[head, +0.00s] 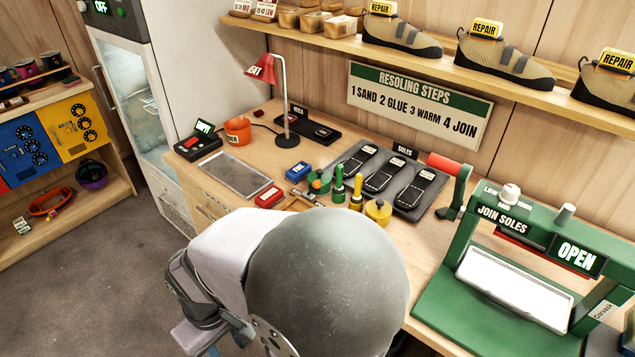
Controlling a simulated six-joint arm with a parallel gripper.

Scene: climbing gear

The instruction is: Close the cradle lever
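The green press (480,211) labelled "JOIN SOLES" stands at the right end of the bench, and its display (573,254) reads "OPEN". A lever with a thick red grip (451,165) on a dark green arm rises at the press's left side, tilted up toward the left. A white cradle tray (515,287) lies inside the frame, with no shoe visible on it. My arm's large grey rounded joint fills the lower middle, well apart from the lever. My gripper's fingertips cannot be made out; nothing of mine touches the press.
A sole rack (415,205) holds several dark soles left of the lever. Small bottles, a yellow pot (378,211) and a red lamp (268,70) stand on the bench. A shelf (400,53) with shoes tagged "REPAIR" hangs above. My arm hides the bench's front middle.

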